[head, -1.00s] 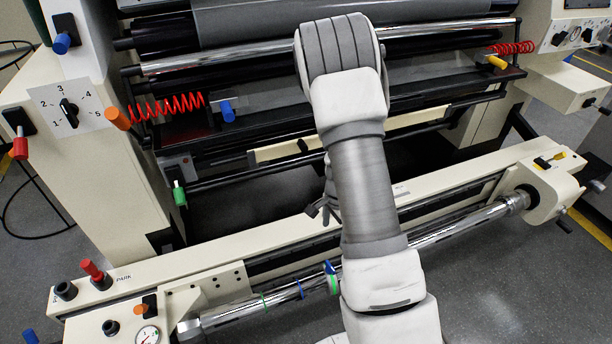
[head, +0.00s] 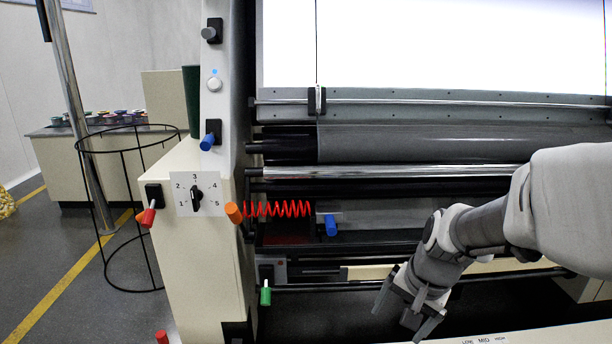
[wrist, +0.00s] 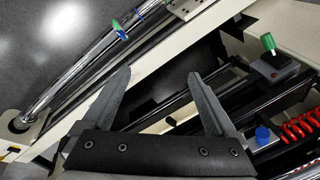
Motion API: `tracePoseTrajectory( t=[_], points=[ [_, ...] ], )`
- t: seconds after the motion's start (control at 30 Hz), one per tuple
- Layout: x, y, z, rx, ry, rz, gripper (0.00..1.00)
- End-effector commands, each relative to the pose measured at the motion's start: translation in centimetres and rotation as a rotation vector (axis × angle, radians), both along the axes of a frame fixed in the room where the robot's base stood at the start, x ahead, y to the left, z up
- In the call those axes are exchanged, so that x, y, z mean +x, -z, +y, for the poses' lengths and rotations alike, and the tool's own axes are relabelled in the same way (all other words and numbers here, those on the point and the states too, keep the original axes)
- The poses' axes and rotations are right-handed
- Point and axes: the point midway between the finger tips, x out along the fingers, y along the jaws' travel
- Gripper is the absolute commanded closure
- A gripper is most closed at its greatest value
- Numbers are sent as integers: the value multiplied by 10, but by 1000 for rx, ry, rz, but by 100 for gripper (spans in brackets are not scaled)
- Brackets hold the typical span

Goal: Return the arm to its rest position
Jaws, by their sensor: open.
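My gripper (head: 404,307) hangs in front of the machine's lower part in the head view, at the right of the picture, with its fingers pointing down. In the wrist view my gripper (wrist: 162,92) shows two dark fingers spread well apart with nothing between them. It is open and empty. My arm comes in from the right edge of the head view and bends down to the gripper.
The machine carries a numbered dial (head: 196,194), a red coiled cable (head: 278,209), a blue knob (head: 331,225) and a green-handled lever (head: 266,293). A chrome roller bar (wrist: 85,70) lies near my fingers in the wrist view. A black wire stand (head: 128,210) stands on the left floor.

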Motion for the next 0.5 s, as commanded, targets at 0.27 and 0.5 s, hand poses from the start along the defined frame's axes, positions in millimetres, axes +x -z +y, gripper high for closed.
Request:
tracePoseTrajectory(
  t=[0.27,0.5],
  points=[
    [-54,-62,20,-103,-262,-123,7],
    [-103,-92,28,-226,-454,-205,7]
  ],
)
